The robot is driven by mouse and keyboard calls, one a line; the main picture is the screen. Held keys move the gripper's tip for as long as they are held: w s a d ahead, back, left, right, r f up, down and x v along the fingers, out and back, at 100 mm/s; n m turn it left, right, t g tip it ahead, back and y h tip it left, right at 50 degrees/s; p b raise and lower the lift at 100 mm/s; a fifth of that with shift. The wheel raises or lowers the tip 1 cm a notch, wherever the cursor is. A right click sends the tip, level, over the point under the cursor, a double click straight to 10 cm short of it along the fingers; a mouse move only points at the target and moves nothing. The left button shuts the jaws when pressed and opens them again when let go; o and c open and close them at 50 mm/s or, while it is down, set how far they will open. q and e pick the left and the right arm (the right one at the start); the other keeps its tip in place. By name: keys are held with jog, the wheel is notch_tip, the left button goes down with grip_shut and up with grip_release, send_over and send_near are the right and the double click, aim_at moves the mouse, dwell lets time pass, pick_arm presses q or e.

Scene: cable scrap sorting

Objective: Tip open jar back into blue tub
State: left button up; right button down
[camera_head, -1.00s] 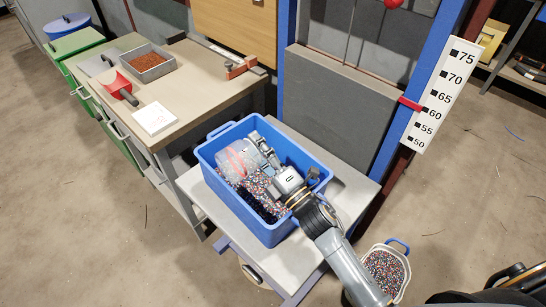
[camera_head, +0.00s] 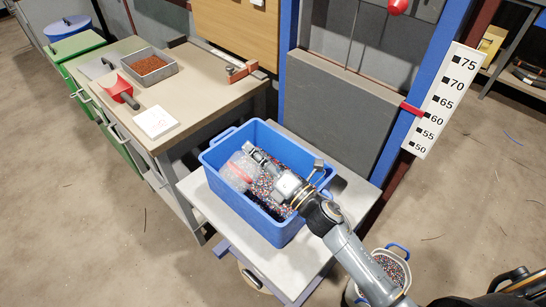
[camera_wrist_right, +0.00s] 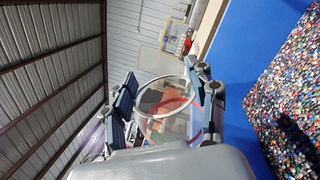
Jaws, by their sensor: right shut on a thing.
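The blue tub (camera_head: 250,220) stands on a light-topped table and holds multicoloured granules (camera_head: 265,187). My right gripper (camera_head: 254,166) is inside the tub's opening, shut on a clear jar (camera_head: 238,172) with a red band. In the right wrist view the jar (camera_wrist_right: 160,118) sits between the two fingers (camera_wrist_right: 167,105), its round rim visible. The jar is tilted over the left part of the tub and looks mostly empty, though its inside is partly hidden. The granules and the tub's blue wall (camera_wrist_right: 237,60) lie to the right there. My left gripper is not in view.
A workbench (camera_head: 205,85) at left carries a metal tray (camera_head: 151,68) of reddish granules, a red scoop (camera_head: 121,94) and a white card (camera_head: 155,122). A pale bucket (camera_head: 390,266) of granules stands at lower right. A blue post with a scale (camera_head: 440,105) rises at the right.

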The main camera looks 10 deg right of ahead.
jog(key=d+f+n+g+h+p, duration=0.1)
jog(key=d+f+g+h, duration=0.1)
jog(key=f, duration=0.8)
jog(key=shift+s+d+f, duration=0.2)
jog(key=shift+s+d, duration=0.05)
jog(key=shift+d, duration=0.45)
jog(key=shift+a, duration=0.1)
jog(key=r+n+p, duration=0.1)
jog(key=r, duration=0.1)
jog(key=a+r+n+y+p, duration=0.1)
jog(key=r+n, duration=0.1)
jog(key=r, duration=0.1)
jog(key=r+n+g+p, duration=0.1)
jog(key=r+n+p, duration=0.1)
jog(key=r, duration=0.1)
jog(key=shift+s+a+r+y, duration=0.15)
jog(key=shift+s+r+y, duration=0.1)
jog(key=shift+y, duration=0.15)
jog(key=shift+w, duration=0.1)
notch_tip(320, 180, up, 12)
jog(key=a+n+y+p, duration=0.2)
jog(key=n+p, duration=0.2)
jog(key=n, duration=0.1)
jog(key=shift+a+f+n+g+p, duration=0.2)
jog(key=shift+f+n+g+p, duration=0.1)
jog(key=shift+n+g, duration=0.1)
jog(key=shift+s+r, duration=0.1)
jog(key=shift+s, duration=0.1)
